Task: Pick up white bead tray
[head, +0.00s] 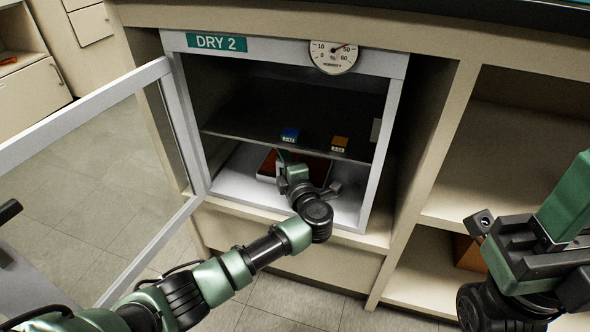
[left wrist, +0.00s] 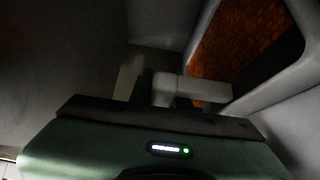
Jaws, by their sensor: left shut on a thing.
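The white bead tray (head: 264,179) sits low inside the dry cabinet, on its floor, with orange-brown beads showing in it. My left gripper (head: 283,158) reaches in through the open door and is shut on the tray's near side; the gripper and wrist hide part of the tray. In the left wrist view the tray's pale rim (left wrist: 274,88) and its beads fill the upper right, with the gripper fingers (left wrist: 190,88) at the rim. My right gripper (head: 482,224) is at the right, outside the cabinet, away from the tray; its jaws are unclear.
The cabinet's glass door (head: 95,155) stands open to the left. A dark shelf (head: 240,121) above the tray bears a blue box (head: 290,134) and an orange box (head: 340,143). A humidity dial (head: 333,57) is at the top. Open shelving (head: 500,170) lies to the right.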

